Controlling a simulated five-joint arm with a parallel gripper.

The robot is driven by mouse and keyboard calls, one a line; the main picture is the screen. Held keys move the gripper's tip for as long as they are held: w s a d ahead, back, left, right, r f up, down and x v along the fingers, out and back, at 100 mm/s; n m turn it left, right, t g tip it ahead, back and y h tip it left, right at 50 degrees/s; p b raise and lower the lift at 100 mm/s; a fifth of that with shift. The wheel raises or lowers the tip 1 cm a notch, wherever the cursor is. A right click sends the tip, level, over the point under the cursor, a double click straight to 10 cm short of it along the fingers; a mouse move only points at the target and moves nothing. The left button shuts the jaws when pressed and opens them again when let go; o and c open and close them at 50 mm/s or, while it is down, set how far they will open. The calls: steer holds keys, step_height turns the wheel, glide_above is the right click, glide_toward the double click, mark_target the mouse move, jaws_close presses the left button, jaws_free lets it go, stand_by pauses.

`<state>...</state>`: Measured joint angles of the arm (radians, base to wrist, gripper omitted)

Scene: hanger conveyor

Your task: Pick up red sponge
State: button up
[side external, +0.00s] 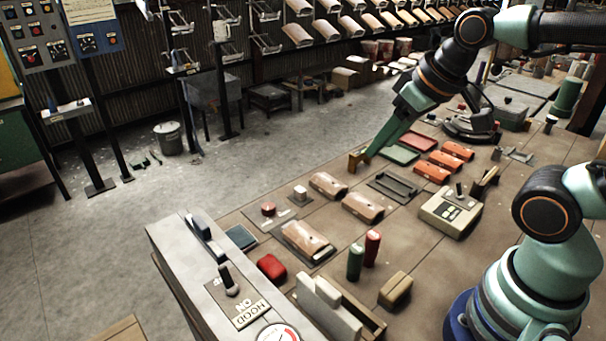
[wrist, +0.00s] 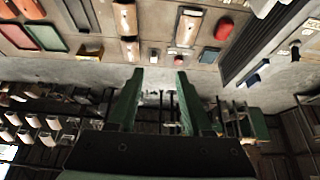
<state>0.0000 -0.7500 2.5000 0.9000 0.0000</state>
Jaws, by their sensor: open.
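The red sponge (side external: 271,267) is a small rounded red block lying on the table near its front left edge, beside the grey control box, in the side view. It also shows in the wrist view (wrist: 224,28) at the upper right, beyond the fingertips. My gripper (side external: 368,154) is over the far left edge of the table in the side view, well behind the sponge and apart from it. In the wrist view my gripper (wrist: 157,76) has its two green fingers spread with nothing between them.
The grey control box (side external: 212,250) stands left of the sponge. A dark teal pad (side external: 241,237) and a block with a tan cover (side external: 306,239) lie near it. Green (side external: 355,262) and red (side external: 372,248) cylinders stand to its right. Several tan and orange pieces lie between.

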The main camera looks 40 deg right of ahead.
stand_by(0.3)
steer(key=o, duration=0.8)
steer(key=n+g, duration=0.6)
steer(key=n, duration=1.2)
glide_above(271, 264)
steer(key=f, duration=1.8)
steer(key=shift+w+f, duration=0.25)
steer(key=shift+s+f, duration=0.15)
steer(key=shift+f, duration=1.2)
steer(key=shift+s+f, duration=0.1)
steer(key=shift+f, duration=1.25)
